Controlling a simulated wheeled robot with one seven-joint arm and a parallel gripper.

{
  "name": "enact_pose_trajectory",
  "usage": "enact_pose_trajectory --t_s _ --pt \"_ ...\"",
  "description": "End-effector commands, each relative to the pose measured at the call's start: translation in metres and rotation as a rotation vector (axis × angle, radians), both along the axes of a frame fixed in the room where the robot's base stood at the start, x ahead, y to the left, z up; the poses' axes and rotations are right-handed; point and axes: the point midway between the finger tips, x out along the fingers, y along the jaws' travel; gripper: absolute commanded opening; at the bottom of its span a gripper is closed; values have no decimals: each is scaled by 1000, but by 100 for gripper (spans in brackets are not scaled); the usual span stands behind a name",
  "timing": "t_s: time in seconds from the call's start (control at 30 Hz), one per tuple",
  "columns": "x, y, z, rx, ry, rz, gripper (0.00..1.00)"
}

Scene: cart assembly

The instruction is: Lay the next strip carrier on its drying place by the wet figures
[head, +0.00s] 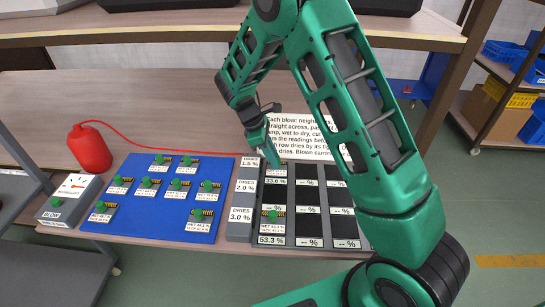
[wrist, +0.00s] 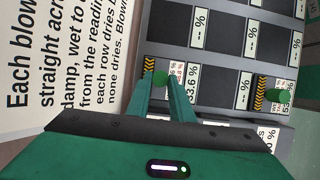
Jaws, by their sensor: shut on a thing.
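My gripper (head: 270,160) is at the top left cell of the grey drying board (head: 232,230). In the wrist view my gripper (wrist: 164,86) is shut on the green knob of a strip carrier (wrist: 150,72) with a black-and-yellow striped end and a white label. That carrier is over or in the cell reading 33.6 %; I cannot tell if it rests fully. Another carrier (head: 272,226) lies in the bottom left cell, reading 53.3 %; it also shows in the wrist view (wrist: 264,95). Several carriers with green knobs lie on the blue mat (head: 135,222).
The board's other cells look empty and read "-- %". Row labels (head: 243,187) stand at its left. A printed instruction sign (head: 335,130) stands behind it. A red bulb (head: 90,150) with a hose and a grey blower box (head: 68,200) are at the left. A shelf edge crosses the back.

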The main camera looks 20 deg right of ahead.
Motion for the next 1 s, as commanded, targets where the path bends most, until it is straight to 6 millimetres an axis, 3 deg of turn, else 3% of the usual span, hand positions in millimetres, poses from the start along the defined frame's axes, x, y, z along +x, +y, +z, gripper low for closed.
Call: enact_pose_trajectory --t_s 0.03,0.1,0.13,0.47,0.73,0.8,1.0 --pt "0 0 0 0 0 0 22" --pt "0 0 0 0 0 -1 39" --pt "0 0 0 0 0 -1 42" --pt "1 0 2 0 0 -1 42" --pt "8 14 36 0 -3 -1 42" --pt "10 21 50 1 -2 2 42" --pt "28 62 45 -1 1 2 42"
